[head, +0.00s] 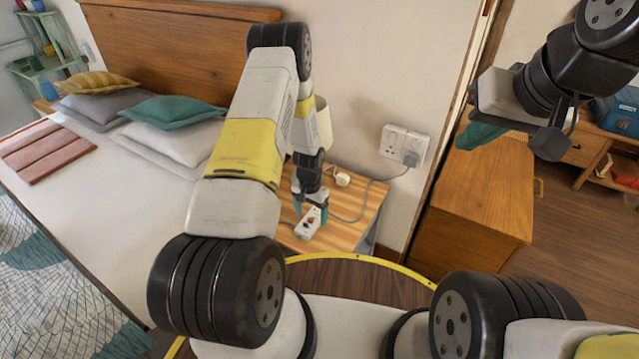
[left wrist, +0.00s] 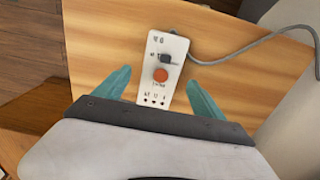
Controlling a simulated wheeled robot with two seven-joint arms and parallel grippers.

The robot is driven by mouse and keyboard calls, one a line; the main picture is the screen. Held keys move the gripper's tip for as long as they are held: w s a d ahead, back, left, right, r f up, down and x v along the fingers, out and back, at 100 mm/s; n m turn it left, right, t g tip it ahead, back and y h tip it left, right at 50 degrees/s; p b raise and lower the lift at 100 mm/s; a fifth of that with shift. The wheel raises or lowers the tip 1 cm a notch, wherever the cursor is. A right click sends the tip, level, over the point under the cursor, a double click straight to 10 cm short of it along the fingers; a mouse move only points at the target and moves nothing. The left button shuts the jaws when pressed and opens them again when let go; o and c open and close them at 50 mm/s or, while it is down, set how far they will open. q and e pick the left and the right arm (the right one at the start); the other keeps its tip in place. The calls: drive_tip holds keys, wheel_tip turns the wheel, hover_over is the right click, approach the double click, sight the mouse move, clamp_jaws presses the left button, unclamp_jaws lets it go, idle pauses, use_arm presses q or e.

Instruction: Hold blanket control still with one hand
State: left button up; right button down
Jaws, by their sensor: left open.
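The blanket control (head: 308,223) is a small white box with a red-orange round knob and a dark switch. It lies on the wooden bedside table (head: 348,213). In the left wrist view the control (left wrist: 157,90) sits between the teal fingers of my open left gripper (left wrist: 163,88), with a gap showing on each side. In the head view my left gripper (head: 311,208) points down at the control. My right gripper (head: 485,130) is raised at the upper right, far from the table; its teal fingers are partly hidden, so its opening is unclear.
A grey cord (left wrist: 240,45) runs from the control. A wall socket (head: 404,143) with a plug is above the table. The bed (head: 110,205) stands at the left, and a wooden cabinet (head: 480,195) stands at the right. A lamp partly shows behind my left arm.

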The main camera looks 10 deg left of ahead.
use_arm(q)
drive_tip(key=shift+f, duration=0.9)
drive_tip(key=shift+c, duration=0.4)
drive_tip(key=c, duration=1.5)
idle(1.0)
